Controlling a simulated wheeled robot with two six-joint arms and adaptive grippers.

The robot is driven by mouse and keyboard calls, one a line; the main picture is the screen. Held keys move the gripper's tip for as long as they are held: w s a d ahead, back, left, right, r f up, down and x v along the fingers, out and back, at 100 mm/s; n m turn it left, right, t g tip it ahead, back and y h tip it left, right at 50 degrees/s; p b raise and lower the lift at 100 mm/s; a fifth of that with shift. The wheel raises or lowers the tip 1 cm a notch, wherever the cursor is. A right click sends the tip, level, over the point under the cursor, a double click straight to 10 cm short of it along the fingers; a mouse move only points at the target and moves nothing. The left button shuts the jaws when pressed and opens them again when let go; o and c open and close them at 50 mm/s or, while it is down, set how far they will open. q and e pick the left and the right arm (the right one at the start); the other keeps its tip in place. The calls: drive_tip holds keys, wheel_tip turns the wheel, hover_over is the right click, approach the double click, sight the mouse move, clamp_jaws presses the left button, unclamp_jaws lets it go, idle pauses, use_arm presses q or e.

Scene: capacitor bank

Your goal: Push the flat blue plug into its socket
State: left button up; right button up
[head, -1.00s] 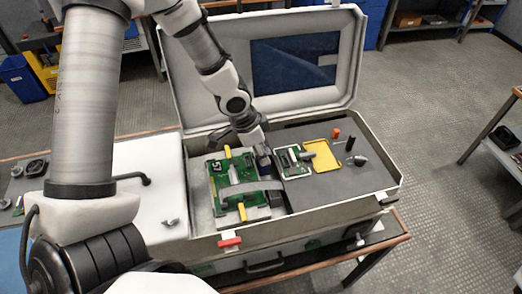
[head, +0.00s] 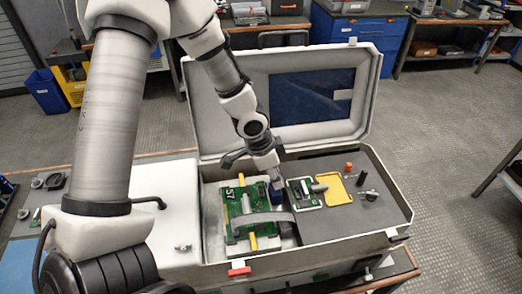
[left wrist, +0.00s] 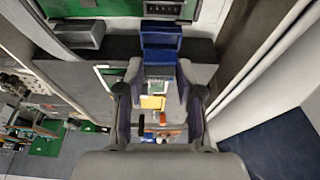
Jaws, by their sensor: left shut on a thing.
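My left gripper (left wrist: 160,88) is shut on the flat blue plug (left wrist: 160,42), which shows between and just beyond the fingertips. In the head view the gripper (head: 276,176) points down at the right edge of the green circuit board (head: 233,211), with a bit of blue at its tip. My right gripper is not in view.
The board lies in an open case (head: 370,240) with a raised lid (head: 312,98). To the right are a small green board (head: 303,193), a yellow tray (head: 335,190) and small knobs.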

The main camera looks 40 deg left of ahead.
use_arm(q)
drive_tip(key=shift+r+p, duration=0.4)
drive_tip(key=shift+r, duration=0.2)
drive_tip(key=shift+a+f+b, duration=0.1)
drive_tip(key=shift+f+b, duration=0.05)
drive_tip(key=shift+b, duration=0.35)
drive_tip(key=b, duration=0.1)
drive_tip(key=s+a+b, duration=0.1)
drive_tip(key=b, duration=0.1)
drive_tip(key=shift+s+a+b, duration=0.15)
drive_tip(key=shift+s+b, duration=0.15)
drive_tip(key=shift+s+a+b, duration=0.55)
drive_tip(key=shift+s+b, duration=0.05)
drive_tip(key=shift+b, duration=0.35)
drive_tip(key=shift+s+a, duration=0.1)
drive_tip(key=shift+s, duration=0.05)
drive_tip(key=shift+f+b, duration=0.7)
drive_tip(key=shift+b, duration=0.2)
